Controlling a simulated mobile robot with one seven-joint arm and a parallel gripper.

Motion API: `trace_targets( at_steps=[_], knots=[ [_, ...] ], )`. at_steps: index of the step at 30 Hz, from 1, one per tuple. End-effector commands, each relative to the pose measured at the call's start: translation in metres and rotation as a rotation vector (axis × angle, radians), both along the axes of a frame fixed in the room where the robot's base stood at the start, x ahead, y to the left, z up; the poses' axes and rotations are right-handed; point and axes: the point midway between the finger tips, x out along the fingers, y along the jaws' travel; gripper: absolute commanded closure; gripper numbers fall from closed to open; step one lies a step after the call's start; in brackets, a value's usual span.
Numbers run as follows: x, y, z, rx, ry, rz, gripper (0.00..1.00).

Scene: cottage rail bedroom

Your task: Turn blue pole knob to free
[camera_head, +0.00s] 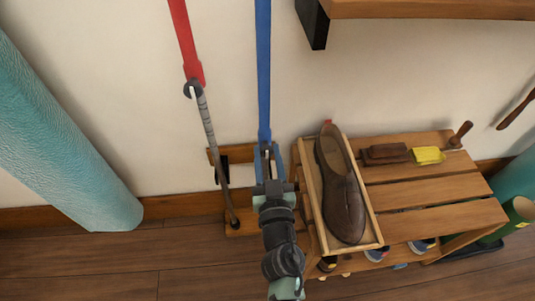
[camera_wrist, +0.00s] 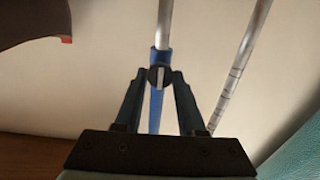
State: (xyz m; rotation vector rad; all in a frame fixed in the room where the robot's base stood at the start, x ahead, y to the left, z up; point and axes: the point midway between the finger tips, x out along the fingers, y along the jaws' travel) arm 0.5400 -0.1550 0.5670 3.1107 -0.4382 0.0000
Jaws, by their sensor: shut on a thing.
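The blue pole (camera_head: 263,70) stands near the wall, left of the shoe bench. In the wrist view its blue sleeve (camera_wrist: 158,118) ends at a bare metal rod (camera_wrist: 165,25). A dark round knob (camera_wrist: 160,77) with a pale bar sits near the sleeve's end. The bar lies nearly along the pole. My gripper (camera_wrist: 159,78) has one finger on each side of the knob and is shut on it. In the head view my gripper (camera_head: 268,160) covers the pole's lower part and hides the knob.
A red pole (camera_head: 183,40) with a dark knob (camera_head: 193,89) and grey rod stands left. Right is a wooden bench (camera_head: 430,190) with a tray (camera_head: 374,225) holding a brown shoe (camera_head: 340,190). A teal roll (camera_head: 60,130) leans far left. A shelf (camera_head: 430,9) overhangs upper right.

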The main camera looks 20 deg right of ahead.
Motion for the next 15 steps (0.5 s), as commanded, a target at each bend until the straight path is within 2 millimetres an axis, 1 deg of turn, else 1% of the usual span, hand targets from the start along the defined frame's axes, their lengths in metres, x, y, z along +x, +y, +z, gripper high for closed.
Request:
trace_targets(
  at_steps=[8, 15],
  knots=[
    [-0.0001, 0.0001, 0.0, -0.012, 0.003, 0.0, 1.0],
    [-0.0001, 0.0001, 0.0, -0.101, 0.029, 0.0, 1.0]
  ],
)
